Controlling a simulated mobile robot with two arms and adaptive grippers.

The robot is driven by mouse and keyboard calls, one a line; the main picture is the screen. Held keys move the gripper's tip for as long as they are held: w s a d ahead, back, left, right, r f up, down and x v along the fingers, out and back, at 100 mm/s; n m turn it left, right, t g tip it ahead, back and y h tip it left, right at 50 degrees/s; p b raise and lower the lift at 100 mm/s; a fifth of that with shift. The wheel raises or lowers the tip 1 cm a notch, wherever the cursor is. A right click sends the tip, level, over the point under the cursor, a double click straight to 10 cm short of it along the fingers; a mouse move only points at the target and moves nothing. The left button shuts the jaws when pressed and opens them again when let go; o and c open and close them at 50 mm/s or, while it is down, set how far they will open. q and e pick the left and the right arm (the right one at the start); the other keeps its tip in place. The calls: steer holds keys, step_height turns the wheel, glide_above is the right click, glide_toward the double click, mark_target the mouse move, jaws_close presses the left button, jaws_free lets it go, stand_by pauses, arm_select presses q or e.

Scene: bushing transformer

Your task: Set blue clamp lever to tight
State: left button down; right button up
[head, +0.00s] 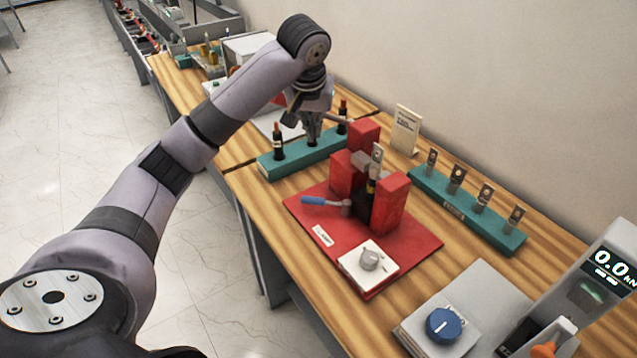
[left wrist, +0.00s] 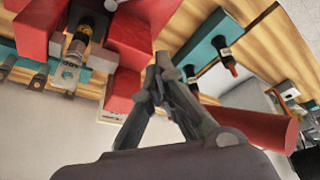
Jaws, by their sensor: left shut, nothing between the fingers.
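The blue clamp lever (head: 313,201) sticks out to the left from its grey pivot at the front of the red clamp fixture (head: 392,200). A dark bushing with a metal tip (head: 377,165) stands upright between the fixture's red blocks. It also shows in the left wrist view (left wrist: 80,42) at upper left. My left gripper (head: 312,140) is shut and empty, pointing down behind the fixture, near the teal rack and apart from the lever. Its fingertips (left wrist: 160,66) meet in the left wrist view, beside a red block. The blue lever is not visible there. My right gripper is not in view.
A teal rack (head: 267,170) holds dark bushings behind the fixture. Another teal rack (head: 470,222) with metal terminals stands to the right. Floor is open left of the table.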

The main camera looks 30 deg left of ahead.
arm_select(q)
steer(key=p, duration=0.2)
glide_above(323, 205)
steer(key=w+a, duration=0.2)
steer(key=a, duration=0.1)
step_height(323, 205, down, 7)
steer(key=p+x, duration=0.2)
steer(key=x, duration=1.1)
steer(key=shift+w+a+r, duration=0.1)
steer(key=shift+w+a, duration=0.05)
steer(key=shift+w, duration=0.05)
steer(key=s+p, duration=0.1)
steer(key=s+d+p, duration=0.1)
steer(key=shift+s+f, duration=0.2)
steer(key=shift+s, duration=0.15)
steer(key=shift+s+d+f+p, duration=0.15)
steer(key=shift+s+d+p, duration=0.15)
steer(key=shift+s, duration=0.25)
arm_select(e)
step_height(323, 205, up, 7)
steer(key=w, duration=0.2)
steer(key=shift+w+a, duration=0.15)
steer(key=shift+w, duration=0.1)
arm_select(q)
steer(key=shift+w+f, duration=0.1)
steer(key=shift+w, duration=0.05)
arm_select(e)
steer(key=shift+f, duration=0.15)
